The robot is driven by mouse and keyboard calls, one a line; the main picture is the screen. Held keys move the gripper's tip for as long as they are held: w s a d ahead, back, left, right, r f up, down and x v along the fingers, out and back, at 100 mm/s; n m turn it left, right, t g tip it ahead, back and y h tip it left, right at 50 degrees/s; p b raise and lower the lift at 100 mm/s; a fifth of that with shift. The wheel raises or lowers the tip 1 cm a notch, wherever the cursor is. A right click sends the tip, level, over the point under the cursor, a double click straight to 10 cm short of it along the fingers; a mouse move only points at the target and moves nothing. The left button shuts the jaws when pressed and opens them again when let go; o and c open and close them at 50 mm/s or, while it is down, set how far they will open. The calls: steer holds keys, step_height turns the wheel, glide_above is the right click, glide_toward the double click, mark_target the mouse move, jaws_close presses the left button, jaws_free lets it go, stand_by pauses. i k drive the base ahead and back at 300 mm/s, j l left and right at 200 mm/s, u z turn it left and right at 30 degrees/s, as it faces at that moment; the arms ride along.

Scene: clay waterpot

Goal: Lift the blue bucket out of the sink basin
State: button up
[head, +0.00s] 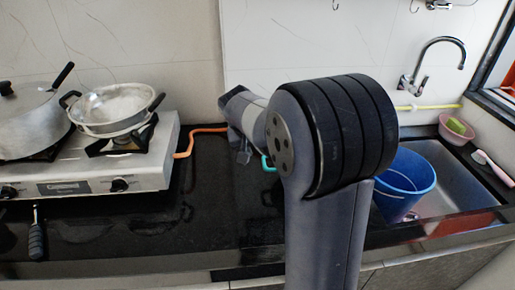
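The blue bucket (406,183) stands in the sink basin (457,182) at the right. Its rim and open top show, and my arm covers part of its left side. The far end of my arm (241,110) is over the counter, well to the left of the bucket. I cannot make out the fingers of my gripper there, so whether it is open or shut does not show. Nothing of my gripper is seen touching the bucket.
A curved faucet (434,62) rises behind the basin. A pink bowl (456,131) and a brush (491,166) are at the basin's edge. A stove (92,178) with a pot (30,122) and a pan (112,107) stands left. The black counter (213,205) between is mostly clear.

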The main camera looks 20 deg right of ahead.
mark_target(410, 176)
steer(key=z, duration=1.8)
